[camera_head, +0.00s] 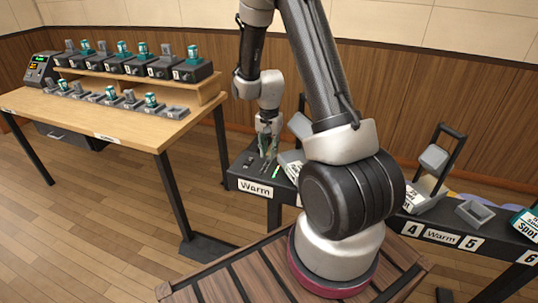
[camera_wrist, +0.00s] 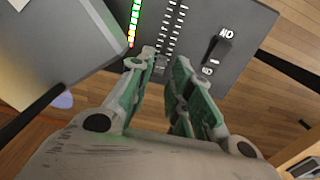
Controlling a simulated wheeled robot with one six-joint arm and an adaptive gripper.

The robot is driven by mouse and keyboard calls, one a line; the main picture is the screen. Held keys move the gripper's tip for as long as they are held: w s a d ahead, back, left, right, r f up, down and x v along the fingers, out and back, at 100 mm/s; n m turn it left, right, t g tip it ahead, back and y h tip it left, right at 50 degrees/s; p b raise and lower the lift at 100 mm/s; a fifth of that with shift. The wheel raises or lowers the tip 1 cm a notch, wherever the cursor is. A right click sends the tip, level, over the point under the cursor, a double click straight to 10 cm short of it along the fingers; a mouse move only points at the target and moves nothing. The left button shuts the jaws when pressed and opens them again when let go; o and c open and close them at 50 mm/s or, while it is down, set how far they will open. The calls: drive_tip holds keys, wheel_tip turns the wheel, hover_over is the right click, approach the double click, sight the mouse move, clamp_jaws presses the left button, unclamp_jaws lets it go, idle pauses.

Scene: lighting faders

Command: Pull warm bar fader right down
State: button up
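The warm bar's dark panel (camera_head: 236,178) has a "Warm" label (camera_head: 255,188) on its front, in the head view. My gripper (camera_head: 267,150) points down over this panel. In the wrist view, the fader track (camera_wrist: 172,30) runs between two rows of white tick marks. My gripper (camera_wrist: 165,62) is at the lower end of these marks in the picture, its green-padded fingers apart on either side of the track line. A small dark grey piece (camera_wrist: 160,66) shows between the fingertips. I cannot tell whether it is the fader's cap or whether the fingers touch it.
A lit level strip (camera_wrist: 133,22) runs beside the track, and a black rocker switch (camera_wrist: 217,48) marked ON is to its right. A grey block (camera_wrist: 60,40) rises at the left.

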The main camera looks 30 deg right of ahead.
sight(262, 174)
drive_tip(key=shift+f, duration=1.15)
drive_tip(key=shift+c, duration=0.5)
clamp_jaws()
drive_tip(key=s+a, duration=0.4)
drive_tip(key=a, duration=0.1)
drive_tip(key=shift+s+a, duration=0.3)
drive_tip(key=shift+a, duration=0.05)
